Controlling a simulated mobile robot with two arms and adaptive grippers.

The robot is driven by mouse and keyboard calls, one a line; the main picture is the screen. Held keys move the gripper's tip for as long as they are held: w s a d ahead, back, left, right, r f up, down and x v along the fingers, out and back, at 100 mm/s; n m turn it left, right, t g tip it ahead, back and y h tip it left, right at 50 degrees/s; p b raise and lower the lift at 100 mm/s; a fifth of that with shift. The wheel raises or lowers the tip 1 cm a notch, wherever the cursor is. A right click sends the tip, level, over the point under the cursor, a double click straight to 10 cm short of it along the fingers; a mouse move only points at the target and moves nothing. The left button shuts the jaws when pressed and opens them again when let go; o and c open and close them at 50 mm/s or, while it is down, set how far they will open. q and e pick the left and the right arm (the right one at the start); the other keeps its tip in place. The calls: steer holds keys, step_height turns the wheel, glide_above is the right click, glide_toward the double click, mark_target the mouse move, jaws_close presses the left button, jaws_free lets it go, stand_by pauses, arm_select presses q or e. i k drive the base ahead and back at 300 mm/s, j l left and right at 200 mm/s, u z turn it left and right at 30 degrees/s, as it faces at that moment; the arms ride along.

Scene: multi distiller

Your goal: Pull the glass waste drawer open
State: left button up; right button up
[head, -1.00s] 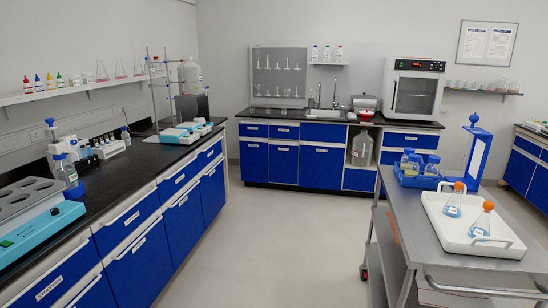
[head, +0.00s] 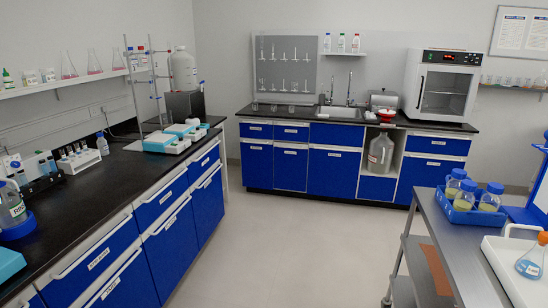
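Blue drawers with white labels line the left bench (head: 96,258) and the back bench (head: 292,133). The labels are too small to read, so I cannot tell which one is the glass waste drawer. All the drawer fronts that I see look shut. Long pale handles run along the tops of the left bench fronts. Neither of my grippers shows in this view.
A grey steel cart (head: 455,238) stands at the right, bearing a blue crate of bottles (head: 462,213) and a white tray (head: 494,262) with a flask. The pale floor (head: 300,245) between cart and left bench is clear. A large jug (head: 381,153) sits in an open bay.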

mark_target(290, 159)
steer(key=i, duration=4.65)
steer(key=i+u, duration=0.3)
steer(key=i+l+u, duration=0.25)
steer(key=i, duration=0.25)
